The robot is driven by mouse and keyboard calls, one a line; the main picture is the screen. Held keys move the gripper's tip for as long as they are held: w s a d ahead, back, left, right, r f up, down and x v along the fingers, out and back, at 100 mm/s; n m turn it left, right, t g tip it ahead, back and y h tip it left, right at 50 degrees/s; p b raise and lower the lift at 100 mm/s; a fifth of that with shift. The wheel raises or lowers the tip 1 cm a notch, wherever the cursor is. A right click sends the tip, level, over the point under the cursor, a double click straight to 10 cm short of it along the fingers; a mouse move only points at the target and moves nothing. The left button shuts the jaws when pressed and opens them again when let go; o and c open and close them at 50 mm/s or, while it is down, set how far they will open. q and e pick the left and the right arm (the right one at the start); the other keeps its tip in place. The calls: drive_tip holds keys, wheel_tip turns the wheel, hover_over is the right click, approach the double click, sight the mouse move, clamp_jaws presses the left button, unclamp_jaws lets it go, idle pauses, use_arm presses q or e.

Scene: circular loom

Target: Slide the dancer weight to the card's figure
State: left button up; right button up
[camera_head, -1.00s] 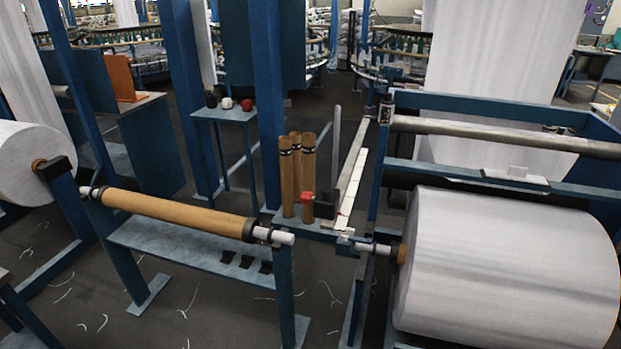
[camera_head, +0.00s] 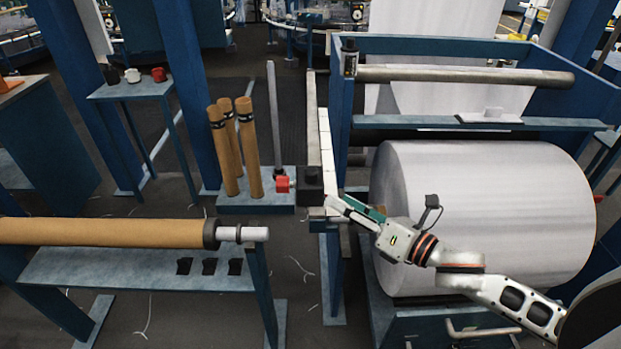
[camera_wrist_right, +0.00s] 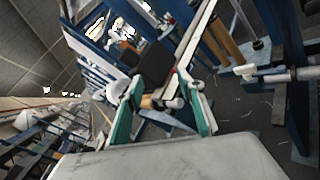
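The dancer weight, a black block (camera_head: 311,185), sits on a long pale bar (camera_head: 326,150) with white scale-like strips. A red knob (camera_head: 282,184) is at its left side. My right gripper (camera_head: 334,204) comes in from the lower right, with its tips close to the block's lower right side. In the right wrist view its two teal fingers (camera_wrist_right: 165,92) stand apart, and the black block (camera_wrist_right: 155,62) shows beyond them. I cannot tell whether they touch it. A small white card-like piece (camera_head: 490,117) is on the blue rail; no figure is readable. My left gripper is not in view.
A big white fabric roll (camera_head: 480,205) lies behind and right of my right arm. Several brown tubes (camera_head: 248,145) and a thin grey post (camera_head: 275,115) stand left of the weight. A brown roller (camera_head: 100,233) is at lower left. A small table (camera_head: 130,90) holds small pots.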

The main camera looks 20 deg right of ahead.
sight(315, 171)
drive_tip(key=w+a+r+n, duration=0.1)
drive_tip(key=r+n, duration=0.1)
drive_tip(key=w+a+r+n+y, duration=0.1)
drive_tip(key=w+a+r+n, duration=0.1)
drive_tip(key=n, duration=0.1)
drive_tip(key=w+a+r+n+y, duration=0.1)
drive_tip(key=w+a+n, duration=0.1)
drive_tip(key=n, duration=0.1)
drive_tip(key=shift+a+r, duration=0.2)
drive_tip(key=shift+r, duration=0.2)
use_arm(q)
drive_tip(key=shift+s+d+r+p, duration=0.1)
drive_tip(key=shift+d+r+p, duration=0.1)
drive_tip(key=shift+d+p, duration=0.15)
use_arm(e)
drive_tip(key=shift+w+a, duration=0.35)
drive_tip(key=shift+w, duration=0.1)
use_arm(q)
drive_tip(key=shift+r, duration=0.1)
use_arm(e)
clamp_jaws()
